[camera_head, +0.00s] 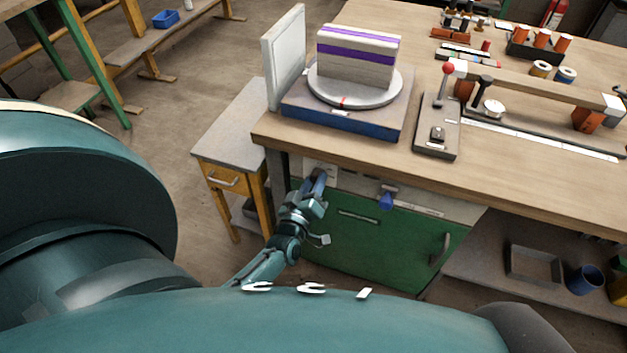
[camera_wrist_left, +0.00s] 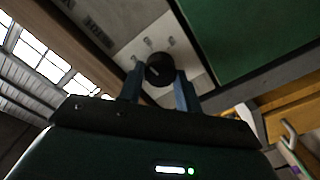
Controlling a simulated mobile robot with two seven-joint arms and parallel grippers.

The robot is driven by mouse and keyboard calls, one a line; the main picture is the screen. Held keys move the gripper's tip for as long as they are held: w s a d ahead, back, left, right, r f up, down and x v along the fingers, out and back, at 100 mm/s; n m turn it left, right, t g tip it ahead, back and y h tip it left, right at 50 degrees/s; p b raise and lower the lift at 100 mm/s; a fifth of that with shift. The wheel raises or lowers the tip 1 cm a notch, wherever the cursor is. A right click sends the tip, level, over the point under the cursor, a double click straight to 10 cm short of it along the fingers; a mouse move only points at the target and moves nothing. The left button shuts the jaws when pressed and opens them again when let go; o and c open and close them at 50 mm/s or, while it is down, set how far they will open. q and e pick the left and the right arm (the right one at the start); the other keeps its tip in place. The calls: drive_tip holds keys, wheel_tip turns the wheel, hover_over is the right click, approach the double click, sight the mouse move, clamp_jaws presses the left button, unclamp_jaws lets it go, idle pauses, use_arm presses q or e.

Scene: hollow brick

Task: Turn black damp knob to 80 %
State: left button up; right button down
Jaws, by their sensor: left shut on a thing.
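The black knob (camera_wrist_left: 160,69) sits on a pale panel (camera_wrist_left: 150,35) in the left wrist view, with a light pointer line on its face and several small marks around it. My left gripper (camera_wrist_left: 160,82) has one finger on each side of the knob and is shut on it. In the head view my left gripper (camera_head: 318,180) reaches the panel under the table's front left edge; the knob is hidden there behind the fingers. The right gripper is not in view.
A blue knob (camera_head: 387,200) sticks out of the same panel to the right. Below is a green cabinet door (camera_head: 375,235) with a handle. A drawer unit (camera_head: 225,175) stands to the left. The wooden tabletop (camera_head: 350,155) overhangs above.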

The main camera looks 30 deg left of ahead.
use_arm(q)
drive_tip(key=shift+m, duration=1)
drive_tip(key=shift+m+p, duration=0.35)
drive_tip(key=shift+m, duration=0.15)
drive_tip(key=o, duration=1)
drive_tip(key=shift+s, duration=0.1)
